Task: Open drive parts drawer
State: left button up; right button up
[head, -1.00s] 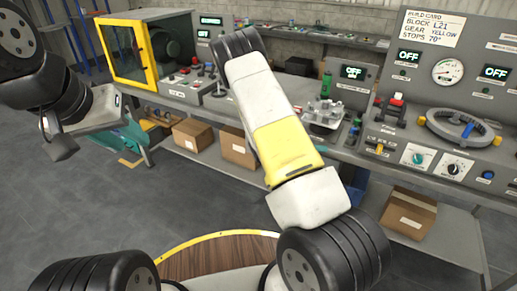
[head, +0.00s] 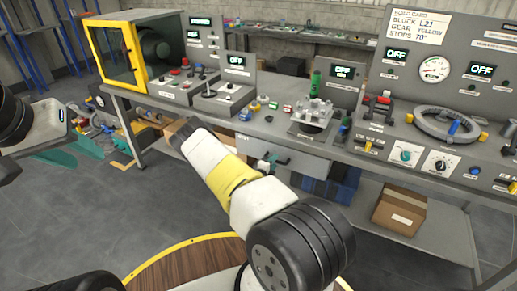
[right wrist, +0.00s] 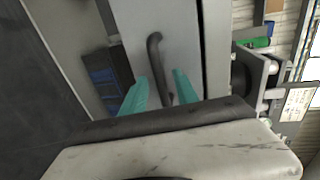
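The drawer (head: 302,164) has a light grey front below the bench top and looks shut in the head view. Its dark bar handle (right wrist: 155,62) stands out from the front in the right wrist view. My right gripper (right wrist: 161,90) has its teal fingers apart, one on each side of the handle's near end, with gaps to the bar. In the head view, my right forearm partly hides the drawer's left side, and a bit of teal shows by the handle. My left gripper (head: 72,153) is at the far left, away from the bench, its teal fingers apart and empty.
Blue bins (head: 338,188) and a cardboard box (head: 404,209) sit below. A yellow-framed cabinet (head: 113,52) is at the back left. The floor in front is clear.

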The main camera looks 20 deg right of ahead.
jog(key=shift+x, duration=1.05)
grip_shut()
dwell(0.6)
